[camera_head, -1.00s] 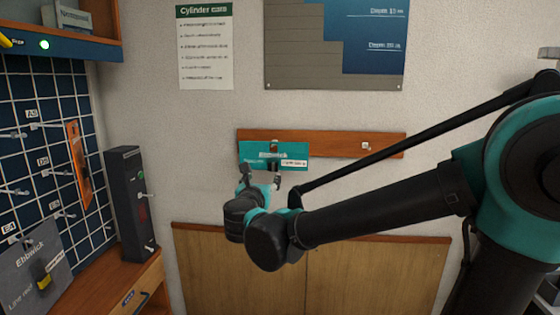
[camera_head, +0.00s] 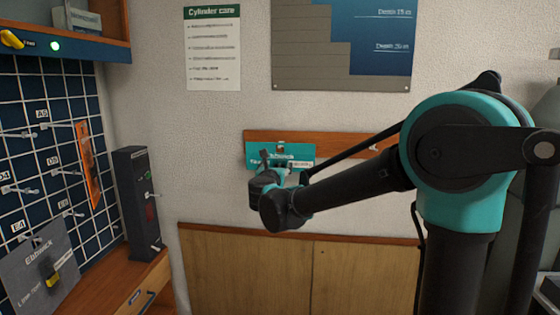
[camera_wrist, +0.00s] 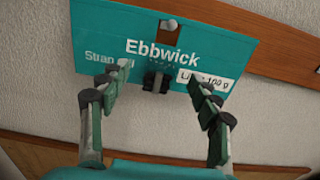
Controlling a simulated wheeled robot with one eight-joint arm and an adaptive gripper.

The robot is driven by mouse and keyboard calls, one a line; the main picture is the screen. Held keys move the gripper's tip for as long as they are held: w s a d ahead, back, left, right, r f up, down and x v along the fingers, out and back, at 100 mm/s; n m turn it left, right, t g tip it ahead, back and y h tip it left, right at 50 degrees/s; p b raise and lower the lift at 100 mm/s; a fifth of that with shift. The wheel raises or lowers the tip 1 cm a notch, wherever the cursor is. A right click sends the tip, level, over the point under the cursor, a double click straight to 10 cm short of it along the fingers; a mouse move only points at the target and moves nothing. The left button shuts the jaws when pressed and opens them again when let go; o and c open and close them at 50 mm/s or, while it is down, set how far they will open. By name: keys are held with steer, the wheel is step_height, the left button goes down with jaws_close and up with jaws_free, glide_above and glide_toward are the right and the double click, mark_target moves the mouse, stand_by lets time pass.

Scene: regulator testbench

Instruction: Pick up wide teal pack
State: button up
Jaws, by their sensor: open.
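The wide teal pack (camera_head: 256,149) hangs from a peg on a wooden rail on the wall in the head view. In the wrist view the teal pack (camera_wrist: 220,53) shows its "Ebbwick" lettering, a white label and a dark clip at its lower middle. My gripper (camera_head: 277,160) is in front of the pack and covers part of its lower half. In the wrist view my gripper (camera_wrist: 155,92) is open, with its fingers spread to either side of the clip and nothing held. Whether the fingertips touch the pack cannot be told.
The wooden rail (camera_head: 338,139) runs along the wall with another peg to the right. At the left are a pegboard (camera_head: 22,95) with an orange pack (camera_head: 88,165), a grey pack (camera_head: 40,275) and a dark upright box (camera_head: 135,205). Wooden panels (camera_head: 240,275) line the wall below.

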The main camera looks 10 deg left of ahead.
mark_target(279, 161)
steer(key=w, duration=0.3)
steer(key=shift+w+d, duration=0.15)
steer(key=shift+w, duration=0.05)
steer(key=c, duration=1.3)
steer(key=shift+r, duration=0.1)
